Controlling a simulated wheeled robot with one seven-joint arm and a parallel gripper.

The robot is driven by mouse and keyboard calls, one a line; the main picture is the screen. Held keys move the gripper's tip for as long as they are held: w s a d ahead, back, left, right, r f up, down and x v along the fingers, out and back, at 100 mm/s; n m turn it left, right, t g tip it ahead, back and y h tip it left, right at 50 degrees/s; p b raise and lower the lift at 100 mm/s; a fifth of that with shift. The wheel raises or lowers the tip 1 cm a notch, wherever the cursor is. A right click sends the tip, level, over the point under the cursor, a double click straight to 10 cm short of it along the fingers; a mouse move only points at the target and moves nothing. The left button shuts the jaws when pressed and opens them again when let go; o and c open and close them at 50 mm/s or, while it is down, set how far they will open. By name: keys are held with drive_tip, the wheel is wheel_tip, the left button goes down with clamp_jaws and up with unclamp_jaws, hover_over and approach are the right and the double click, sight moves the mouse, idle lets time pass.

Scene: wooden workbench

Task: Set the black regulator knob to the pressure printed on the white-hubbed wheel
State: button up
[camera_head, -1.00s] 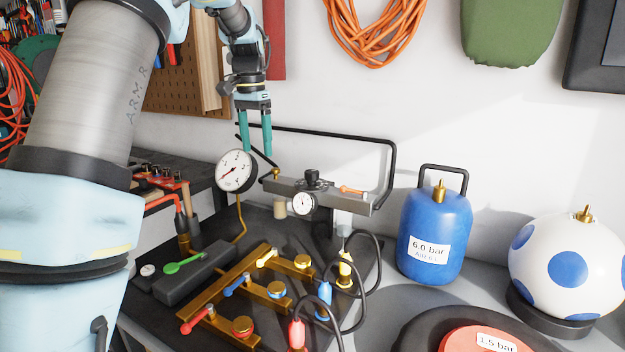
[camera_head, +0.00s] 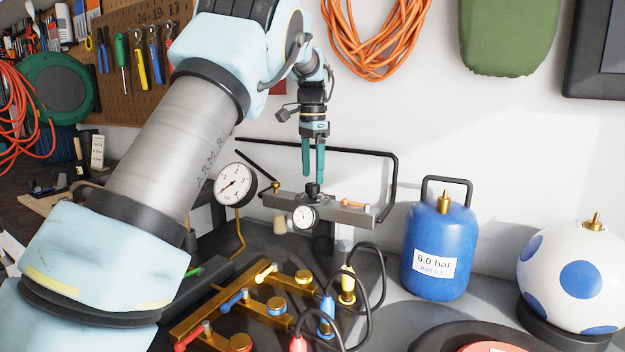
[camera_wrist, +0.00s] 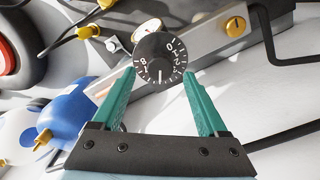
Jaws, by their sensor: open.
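The black regulator knob (camera_head: 313,188) stands on top of the grey regulator bar (camera_head: 345,211). In the wrist view the knob (camera_wrist: 158,52) shows a numbered dial and a white pointer line at its lower edge; not all the numbers are readable. My gripper (camera_head: 313,173) points down just above the knob. In the wrist view my gripper (camera_wrist: 160,72) is open, with one green finger to each side of the knob; I cannot tell whether they touch it. No white-hubbed wheel is clearly in view. A black wheel with a red hub (camera_head: 488,347) is cut off at the bottom.
A small gauge (camera_head: 303,217) sits on the bar's front, and a larger gauge (camera_head: 235,185) to its left. A black tube frame (camera_head: 393,175) rises behind. A blue tank (camera_head: 438,235) marked 6.0 bar and a blue-spotted white ball (camera_head: 550,262) stand right. Coloured valves and hoses lie in front.

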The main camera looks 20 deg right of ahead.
sight(313, 188)
drive_tip(key=shift+f, duration=1.3)
drive_tip(key=shift+c, duration=0.3)
clamp_jaws()
